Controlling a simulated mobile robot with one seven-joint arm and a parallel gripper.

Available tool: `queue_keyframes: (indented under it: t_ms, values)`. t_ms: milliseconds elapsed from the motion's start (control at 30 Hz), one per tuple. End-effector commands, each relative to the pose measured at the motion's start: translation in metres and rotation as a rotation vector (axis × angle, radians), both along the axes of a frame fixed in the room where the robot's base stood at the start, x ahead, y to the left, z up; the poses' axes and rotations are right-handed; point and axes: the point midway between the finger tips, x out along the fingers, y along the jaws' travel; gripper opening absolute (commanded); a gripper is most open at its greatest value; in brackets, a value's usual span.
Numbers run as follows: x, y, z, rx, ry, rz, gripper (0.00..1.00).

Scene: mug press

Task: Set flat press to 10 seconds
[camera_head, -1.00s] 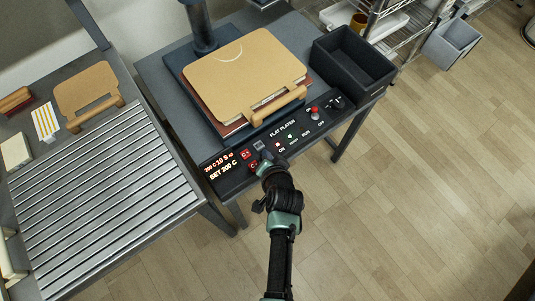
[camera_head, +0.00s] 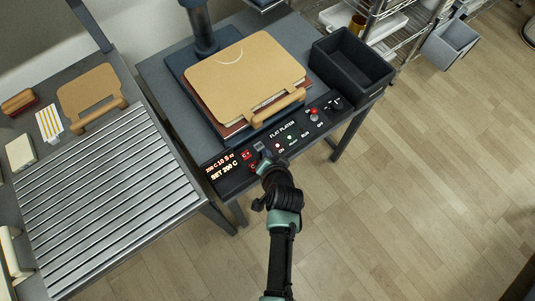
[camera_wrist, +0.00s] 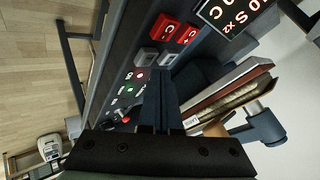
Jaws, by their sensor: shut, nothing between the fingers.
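The flat press (camera_head: 246,80) stands on a grey table, its tan upper plate (camera_head: 262,62) resting over a stack with a wooden handle. Its front panel has a lit display (camera_head: 219,166) reading about "200 C 10 S x2" above "SET 200 C". Two red buttons (camera_wrist: 174,30) and two grey buttons (camera_wrist: 157,58) show large in the wrist view. My gripper (camera_head: 263,160) is shut and empty at the panel, just right of the red buttons. It also shows in the wrist view (camera_wrist: 160,80), near the grey buttons; whether it touches one I cannot tell.
A black open bin (camera_head: 352,62) stands right of the press. A slatted metal table (camera_head: 105,200) is at left with a tan board (camera_head: 90,88) and small blocks. A red knob (camera_head: 314,111) sits at the panel's right. The floor at right is clear.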

Motion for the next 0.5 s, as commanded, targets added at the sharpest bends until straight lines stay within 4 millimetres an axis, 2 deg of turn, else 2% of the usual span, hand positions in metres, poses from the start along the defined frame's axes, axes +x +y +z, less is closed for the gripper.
queue_keyframes:
  t_ms: [500]
  values:
    - [0.0, 0.0, 0.049, 0.0, -0.001, -0.001, 0.0]
